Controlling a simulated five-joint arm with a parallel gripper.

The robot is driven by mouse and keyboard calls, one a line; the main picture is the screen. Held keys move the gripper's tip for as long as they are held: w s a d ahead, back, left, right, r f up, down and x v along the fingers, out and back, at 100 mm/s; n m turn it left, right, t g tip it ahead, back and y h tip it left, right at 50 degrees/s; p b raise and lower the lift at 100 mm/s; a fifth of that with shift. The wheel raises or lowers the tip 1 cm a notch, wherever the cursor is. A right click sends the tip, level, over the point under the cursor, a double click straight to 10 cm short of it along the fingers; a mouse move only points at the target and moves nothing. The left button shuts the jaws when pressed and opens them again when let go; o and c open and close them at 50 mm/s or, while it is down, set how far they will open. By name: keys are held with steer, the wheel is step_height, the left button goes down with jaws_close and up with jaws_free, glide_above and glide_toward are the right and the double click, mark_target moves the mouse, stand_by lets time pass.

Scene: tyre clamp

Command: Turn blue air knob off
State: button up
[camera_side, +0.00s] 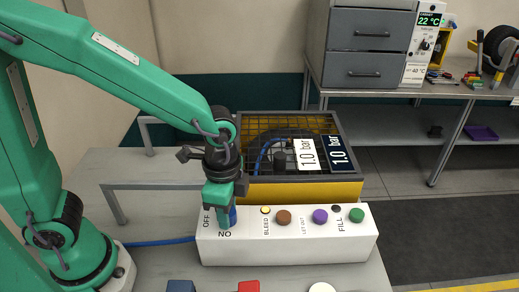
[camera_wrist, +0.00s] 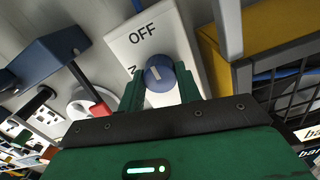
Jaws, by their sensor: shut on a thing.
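The blue air knob (camera_wrist: 160,73) sits on the white control box (camera_side: 290,248), beside the printed word OFF (camera_wrist: 142,34). In the side view only a sliver of the knob (camera_side: 233,215) shows past my fingers, with OFF and NO printed by it. My gripper (camera_side: 226,216) points down at the left end of the box. In the wrist view its two green fingers stand on either side of the knob, shut on it. A pale mark shows on the knob's face; its exact direction is hard to read.
The box also carries a brown button (camera_side: 284,217), a purple button (camera_side: 320,215) and a green button (camera_side: 356,215). Behind it stands a yellow-framed mesh cage (camera_side: 305,190) with two 1.0 bar displays (camera_side: 305,155). A blue hose (camera_side: 160,242) runs to the box's left side.

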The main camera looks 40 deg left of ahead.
steer(key=o, duration=1)
steer(key=shift+r, duration=3.95)
steer(key=shift+a+r+n, duration=0.3)
steer(key=shift+a, duration=0.2)
steer(key=s+a+r+n+t, duration=0.2)
steer(key=a+n, duration=0.3)
steer(key=a, duration=0.1)
steer(key=s+a+r+n+t, duration=0.2)
steer(key=a+n+t, duration=0.1)
steer(key=a+n, duration=0.2)
steer(key=shift+s+a+r+n+t, duration=0.3)
steer(key=shift+s+a+n, duration=0.1)
steer(key=shift+a, duration=0.85)
